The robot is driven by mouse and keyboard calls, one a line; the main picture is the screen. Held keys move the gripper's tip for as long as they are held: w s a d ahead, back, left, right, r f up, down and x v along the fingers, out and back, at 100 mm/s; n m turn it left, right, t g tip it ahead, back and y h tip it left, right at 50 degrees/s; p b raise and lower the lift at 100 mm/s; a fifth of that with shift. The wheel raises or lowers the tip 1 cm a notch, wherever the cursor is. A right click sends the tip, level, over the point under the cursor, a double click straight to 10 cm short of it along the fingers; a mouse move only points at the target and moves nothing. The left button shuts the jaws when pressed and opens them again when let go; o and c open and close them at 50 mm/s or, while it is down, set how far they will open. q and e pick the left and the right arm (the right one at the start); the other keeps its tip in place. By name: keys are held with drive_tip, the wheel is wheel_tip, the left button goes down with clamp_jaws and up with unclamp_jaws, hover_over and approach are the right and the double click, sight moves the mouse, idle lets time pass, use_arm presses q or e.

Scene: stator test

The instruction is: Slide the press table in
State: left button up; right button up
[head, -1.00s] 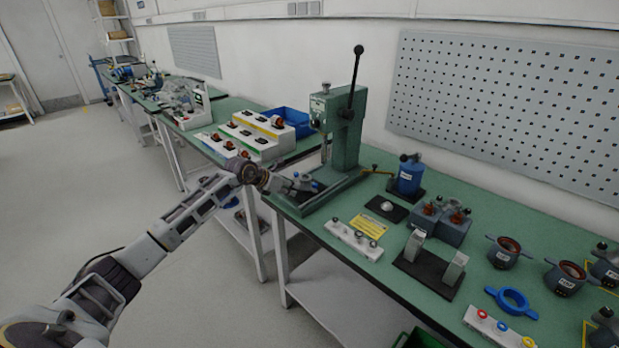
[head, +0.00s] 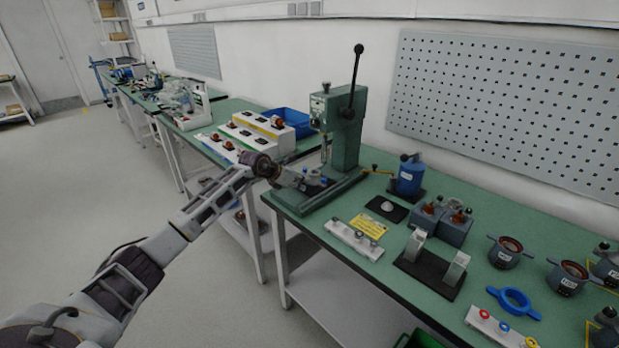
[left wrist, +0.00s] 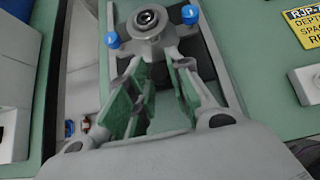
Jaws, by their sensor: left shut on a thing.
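The green arbor press (head: 345,135) with its black lever stands on the bench. Its grey press table (head: 316,181), with blue knobs, sits low at the front of the press base. In the left wrist view the table (left wrist: 147,30) shows a round grey hub with a dark centre and a blue knob on each side. My left gripper (head: 296,179) reaches in from the left at the table's near end. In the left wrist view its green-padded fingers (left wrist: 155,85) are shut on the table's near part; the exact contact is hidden. My right gripper is not in view.
A blue device (head: 409,176) stands right of the press. A white strip with knobs (head: 354,240) and a yellow card (head: 368,226) lie in front. White boxes (head: 255,130) and a blue bin (head: 290,120) stand behind left. Bench top around the yellow card is partly clear.

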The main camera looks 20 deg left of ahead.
sight(310, 174)
use_arm(q)
drive_tip(key=shift+w+d+b, duration=0.2)
drive_tip(key=shift+w+d, duration=0.15)
drive_tip(key=shift+w, duration=0.5)
drive_tip(key=shift+w+d+b, duration=0.25)
drive_tip(key=shift+w+d, duration=0.05)
drive_tip(key=shift+w, duration=0.5)
drive_tip(key=shift+w+d+b, duration=0.2)
drive_tip(key=shift+w+d, duration=0.15)
drive_tip(key=shift+w, duration=0.5)
drive_tip(key=o, duration=0.5)
drive_tip(key=shift+p+v, duration=1.05)
drive_tip(key=shift+v, duration=0.4)
drive_tip(key=shift+p+v, duration=0.85)
drive_tip(key=shift+v, duration=0.7)
